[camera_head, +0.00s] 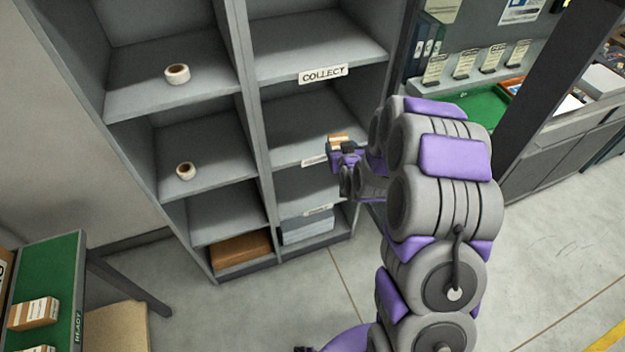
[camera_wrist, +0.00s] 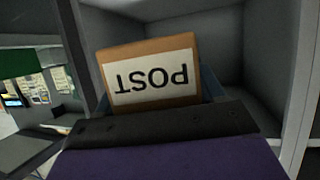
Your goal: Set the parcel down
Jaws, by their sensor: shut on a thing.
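The parcel (camera_wrist: 152,52) is a brown box with a white label reading POST, upside down in the wrist view. My gripper (camera_wrist: 155,108) is shut on it. In the head view the parcel (camera_head: 338,139) shows small at the tip of my gripper (camera_head: 345,148), in front of the right column of the grey shelf unit (camera_head: 247,130). Around the parcel, the wrist view shows the grey walls of a compartment (camera_wrist: 245,45). I cannot tell whether the parcel touches a shelf board.
A COLLECT label (camera_head: 323,74) marks a shelf edge above my gripper. Tape rolls (camera_head: 177,73) (camera_head: 185,171) sit in the left column. A brown box (camera_head: 240,249) lies at the bottom left. A green-topped table (camera_head: 50,275) holding small parcels stands at the left. Floor at the lower middle is clear.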

